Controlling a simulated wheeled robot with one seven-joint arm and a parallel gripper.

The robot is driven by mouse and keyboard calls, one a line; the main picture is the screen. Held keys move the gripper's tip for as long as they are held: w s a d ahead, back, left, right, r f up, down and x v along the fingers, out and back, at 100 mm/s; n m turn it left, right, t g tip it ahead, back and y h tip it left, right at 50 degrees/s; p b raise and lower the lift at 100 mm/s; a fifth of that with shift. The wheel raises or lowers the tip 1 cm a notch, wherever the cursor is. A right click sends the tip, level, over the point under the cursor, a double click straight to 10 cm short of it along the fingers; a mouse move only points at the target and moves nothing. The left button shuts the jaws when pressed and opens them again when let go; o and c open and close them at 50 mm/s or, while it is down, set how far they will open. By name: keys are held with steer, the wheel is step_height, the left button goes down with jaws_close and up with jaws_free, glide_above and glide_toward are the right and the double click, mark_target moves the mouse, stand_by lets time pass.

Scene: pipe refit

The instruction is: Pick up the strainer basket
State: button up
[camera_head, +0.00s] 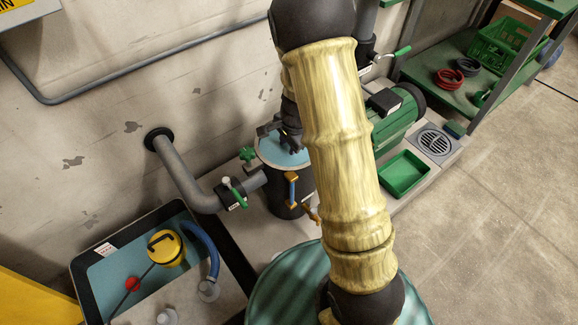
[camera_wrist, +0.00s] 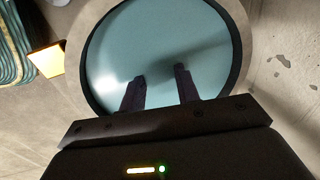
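My gripper (camera_wrist: 160,72) shows in the wrist view with its two dark fingers apart and nothing between them. It is over the round mouth of the strainer housing (camera_wrist: 237,52), whose inside is a smooth pale blue-green surface like water. In the head view the housing (camera_head: 288,198) is a dark upright cylinder with its top open, and my gripper (camera_head: 291,146) is at that mouth, partly hidden by my arm. I cannot make out the strainer basket; how deep the fingertips are is unclear.
A black-rimmed tub (camera_head: 92,284) at lower left holds a yellow round piece (camera_head: 166,248) with a black handle, and a blue hose (camera_head: 206,246). A grey pipe (camera_head: 180,172) joins the housing's left side. Right are a green motor (camera_head: 397,122) and green tray (camera_head: 404,173).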

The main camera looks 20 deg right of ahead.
mark_target(287, 150)
steer(key=f, duration=0.1)
steer(key=f+b, duration=0.2)
steer(key=shift+w+a+f, duration=0.2)
steer(key=shift+w+f, duration=0.15)
steer(key=shift+r, duration=0.1)
jaws_close()
